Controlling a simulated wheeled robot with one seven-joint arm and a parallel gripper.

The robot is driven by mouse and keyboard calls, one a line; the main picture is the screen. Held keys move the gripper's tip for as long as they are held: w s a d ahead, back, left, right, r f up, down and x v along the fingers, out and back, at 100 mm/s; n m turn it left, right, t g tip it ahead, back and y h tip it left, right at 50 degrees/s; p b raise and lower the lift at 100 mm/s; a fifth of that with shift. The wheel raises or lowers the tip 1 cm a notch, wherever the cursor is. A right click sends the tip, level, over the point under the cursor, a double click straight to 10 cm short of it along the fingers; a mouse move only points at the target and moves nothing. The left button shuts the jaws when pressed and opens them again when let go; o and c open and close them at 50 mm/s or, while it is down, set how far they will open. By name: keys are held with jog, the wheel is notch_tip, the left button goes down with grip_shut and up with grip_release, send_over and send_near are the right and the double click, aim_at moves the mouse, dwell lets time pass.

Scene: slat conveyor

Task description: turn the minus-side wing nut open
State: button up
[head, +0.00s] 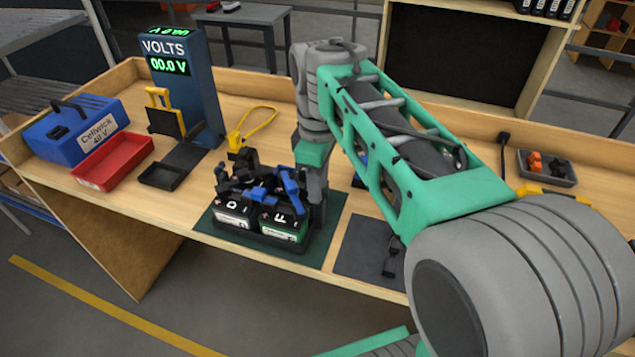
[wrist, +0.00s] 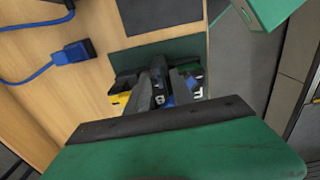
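A pack of batteries (head: 238,226) stands on a dark green mat (head: 325,228) on the bench. One front battery (head: 279,230) has a green label. Blue and black clamp-like parts (head: 262,192) sit on top, and I cannot make out a wing nut among them. My gripper (head: 318,205) points down at the right side of the pack, very close to it; contact cannot be told. In the wrist view, grey finger parts (wrist: 160,80) overlap the pack, and the fingertips are too small and dark to show any gap or grip.
A meter tower (head: 185,85) reads 00.0 volts. A blue box (head: 75,130), red tray (head: 112,162) and small black tray (head: 163,175) stand left. A yellow cable loop (head: 252,122) lies behind the pack. A grey mat (head: 365,245) lies right. A blue-plugged cable (wrist: 72,54) lies on the bench.

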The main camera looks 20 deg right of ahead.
notch_tip(320, 180, up, 8)
jog(key=shift+f, duration=0.1)
dwell(0.4)
jog(key=shift+a, duration=0.1)
